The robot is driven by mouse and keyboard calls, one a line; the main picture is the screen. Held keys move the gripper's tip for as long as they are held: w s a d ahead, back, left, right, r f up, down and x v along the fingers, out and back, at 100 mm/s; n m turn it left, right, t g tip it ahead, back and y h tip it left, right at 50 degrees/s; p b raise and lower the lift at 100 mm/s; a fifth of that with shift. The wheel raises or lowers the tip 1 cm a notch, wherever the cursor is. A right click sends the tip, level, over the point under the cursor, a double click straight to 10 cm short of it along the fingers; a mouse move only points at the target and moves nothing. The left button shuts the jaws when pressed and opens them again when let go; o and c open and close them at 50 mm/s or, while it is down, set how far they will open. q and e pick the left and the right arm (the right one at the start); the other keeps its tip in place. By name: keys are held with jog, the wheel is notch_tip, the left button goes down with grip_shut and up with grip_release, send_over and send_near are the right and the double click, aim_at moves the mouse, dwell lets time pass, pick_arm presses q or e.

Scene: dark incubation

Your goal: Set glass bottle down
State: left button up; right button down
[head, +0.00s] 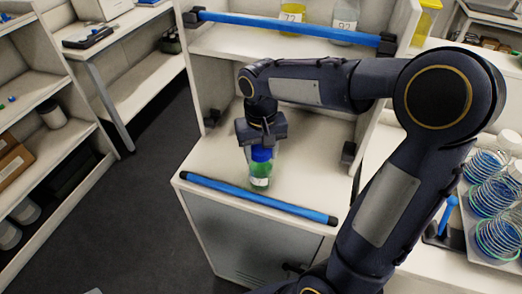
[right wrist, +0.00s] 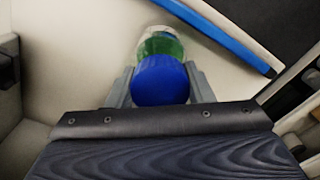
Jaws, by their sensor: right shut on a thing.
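The glass bottle (head: 261,172) has a blue cap and green contents with a pale label. It is upright over the white cabinet top (head: 215,155), near the blue front bar. My right gripper (head: 262,147) is shut on the bottle at its cap, from above. In the right wrist view the blue cap (right wrist: 160,80) sits between the two grey fingers, with the green body beyond it. I cannot tell whether the bottle's base touches the surface. My left gripper is not in view.
A blue bar (head: 258,198) runs along the cabinet's front edge, and another blue bar (head: 290,27) crosses the upper shelf. Two bottles (head: 291,24) stand on that shelf. The cabinet top around the bottle is clear.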

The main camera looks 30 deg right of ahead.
jog(key=c, duration=0.7)
grip_release()
jog(key=shift+f, duration=0.1)
